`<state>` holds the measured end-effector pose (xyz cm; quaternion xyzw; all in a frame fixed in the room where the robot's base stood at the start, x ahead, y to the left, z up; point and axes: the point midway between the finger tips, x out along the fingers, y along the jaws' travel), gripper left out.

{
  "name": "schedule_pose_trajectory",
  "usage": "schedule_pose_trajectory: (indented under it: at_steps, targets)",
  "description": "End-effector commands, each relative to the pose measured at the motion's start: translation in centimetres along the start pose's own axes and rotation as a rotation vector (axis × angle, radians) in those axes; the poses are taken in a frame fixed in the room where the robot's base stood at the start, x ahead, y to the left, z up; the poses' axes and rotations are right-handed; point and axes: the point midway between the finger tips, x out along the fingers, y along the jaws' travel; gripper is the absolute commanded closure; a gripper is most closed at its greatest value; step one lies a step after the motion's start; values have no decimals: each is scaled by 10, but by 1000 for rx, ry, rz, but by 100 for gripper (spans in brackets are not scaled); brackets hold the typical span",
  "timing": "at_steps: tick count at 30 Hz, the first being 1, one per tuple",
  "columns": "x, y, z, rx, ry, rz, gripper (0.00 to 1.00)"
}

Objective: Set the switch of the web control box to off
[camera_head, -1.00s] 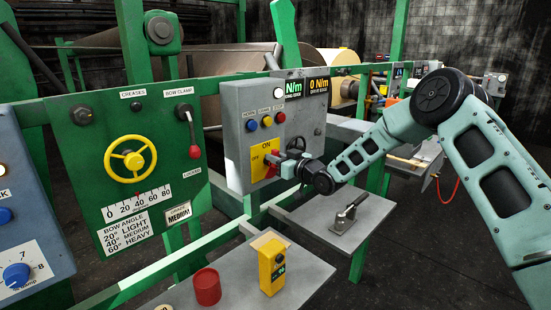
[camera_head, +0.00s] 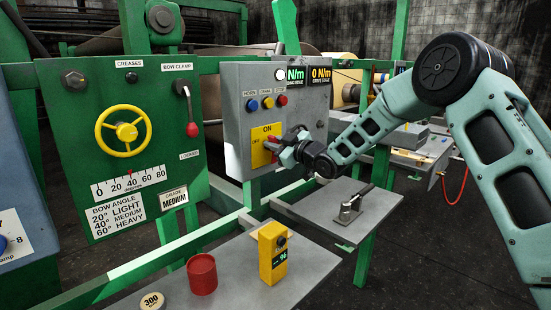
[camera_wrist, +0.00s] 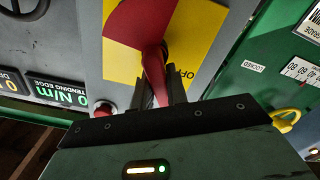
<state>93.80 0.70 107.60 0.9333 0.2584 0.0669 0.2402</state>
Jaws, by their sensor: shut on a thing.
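The web control box (camera_head: 232,120) is a grey box on the green frame, with a yellow switch plate (camera_head: 259,159) marked ON at the top and OFF at the left. The red switch handle (camera_head: 270,143) sits on this plate, partly hidden by my gripper (camera_head: 283,151). In the wrist view, the red handle (camera_wrist: 152,45) stands out from the yellow plate (camera_wrist: 190,35), and its narrow end is between the fingers of my gripper (camera_wrist: 160,92). My gripper is shut on it. The OFF lettering shows just beside the handle. The exact angle of the handle is hard to tell.
Blue, yellow and red buttons (camera_head: 267,103) sit above the switch plate. A green panel (camera_head: 70,150) with a yellow handwheel (camera_head: 123,131) is to the left. Below are a grey shelf (camera_head: 310,204) with a clamp, a yellow device (camera_head: 272,258) and a red cup (camera_head: 202,275).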

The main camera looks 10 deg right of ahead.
Motion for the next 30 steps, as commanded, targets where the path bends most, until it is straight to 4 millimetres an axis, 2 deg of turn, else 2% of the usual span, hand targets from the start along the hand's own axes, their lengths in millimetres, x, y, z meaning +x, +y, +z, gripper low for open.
schedule_pose_trajectory:
  at_steps: [2,21,30]
  targets:
    - [0,-7,8,-75,2,0,100]
    - [0,-20,12,-679,1,0,100]
    - [0,-23,15,-911,-1,-1,100]
